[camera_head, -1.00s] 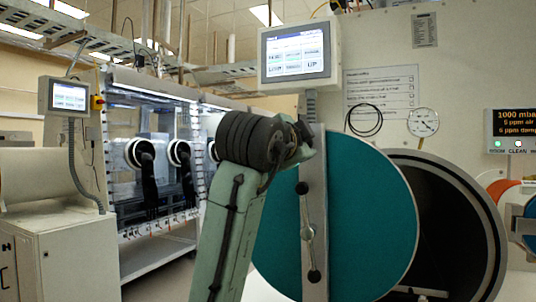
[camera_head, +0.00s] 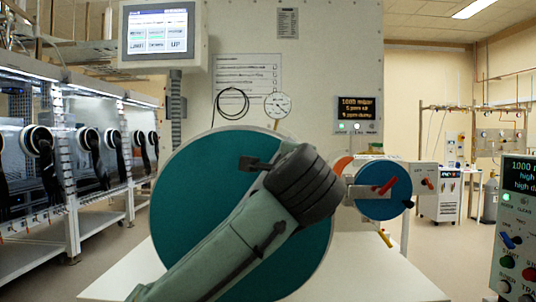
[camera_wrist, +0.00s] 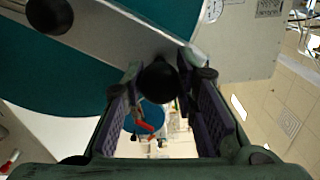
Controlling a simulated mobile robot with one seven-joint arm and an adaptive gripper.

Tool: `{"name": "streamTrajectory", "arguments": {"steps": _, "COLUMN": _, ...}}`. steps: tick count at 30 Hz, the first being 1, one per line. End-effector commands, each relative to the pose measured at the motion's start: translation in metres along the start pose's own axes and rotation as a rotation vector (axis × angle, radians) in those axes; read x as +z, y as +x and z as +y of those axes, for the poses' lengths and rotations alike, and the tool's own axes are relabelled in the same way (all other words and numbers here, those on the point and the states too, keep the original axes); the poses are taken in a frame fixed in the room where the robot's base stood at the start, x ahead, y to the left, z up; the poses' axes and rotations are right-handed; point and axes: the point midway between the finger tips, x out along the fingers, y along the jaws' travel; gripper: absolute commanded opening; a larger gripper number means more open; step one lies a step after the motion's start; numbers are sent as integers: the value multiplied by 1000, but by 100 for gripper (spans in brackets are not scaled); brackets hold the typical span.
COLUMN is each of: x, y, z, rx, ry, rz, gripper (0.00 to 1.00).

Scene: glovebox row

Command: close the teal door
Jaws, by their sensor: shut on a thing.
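The large round teal door (camera_head: 185,205) fills the middle of the head view, and my arm crosses in front of it. No dark chamber opening shows beside it; I cannot tell whether it sits flush. In the wrist view the teal door (camera_wrist: 110,18) shows at the top left, with a pale metal bar (camera_wrist: 108,35) across it. A black ball knob (camera_wrist: 158,82) at the bar's end sits between the fingers of my gripper (camera_wrist: 160,76), which is shut on it. In the head view my gripper is hidden behind my own arm.
A control screen (camera_head: 157,28) hangs above the door's left side. A smaller blue round door (camera_head: 383,192) with a red handle is close on the right. A control panel (camera_head: 517,225) stands at the right edge. Gloveboxes (camera_head: 75,150) line the left, with open floor before them.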

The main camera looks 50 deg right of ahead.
Motion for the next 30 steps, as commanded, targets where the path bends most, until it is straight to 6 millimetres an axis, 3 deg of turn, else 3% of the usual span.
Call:
{"name": "streamTrajectory", "arguments": {"steps": 15, "x": -12, "y": -1, "z": 8, "rx": 6, "ry": 25, "rz": 8, "gripper": 0}}
{"name": "streamTrajectory", "arguments": {"steps": 16, "x": -12, "y": -1, "z": 8, "rx": 6, "ry": 25, "rz": 9, "gripper": 28}}
{"name": "streamTrajectory", "arguments": {"steps": 25, "x": -9, "y": 0, "z": 6, "rx": 4, "ry": 20, "rz": 3, "gripper": 48}}
{"name": "streamTrajectory", "arguments": {"steps": 30, "x": -8, "y": 0, "z": 5, "rx": 3, "ry": 19, "rz": 1, "gripper": 48}}
